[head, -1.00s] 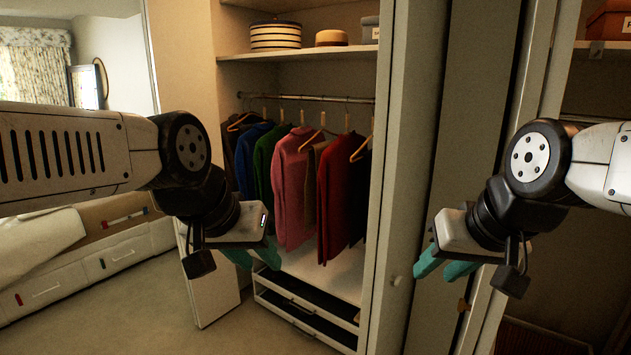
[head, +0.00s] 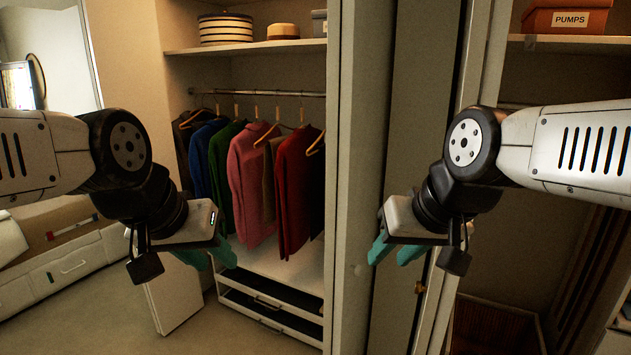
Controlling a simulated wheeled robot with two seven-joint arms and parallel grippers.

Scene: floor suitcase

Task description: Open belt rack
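No belt rack can be made out for certain in the head view. An open wardrobe shows hanging clothes (head: 262,185) on a rail (head: 270,94).
A pale door (head: 175,297) stands open at lower left. An orange box marked PUMPS (head: 566,17) sits on a shelf at upper right, above a second dark compartment. A striped hat box (head: 226,29) is on the top shelf. Carpet is clear at lower left.

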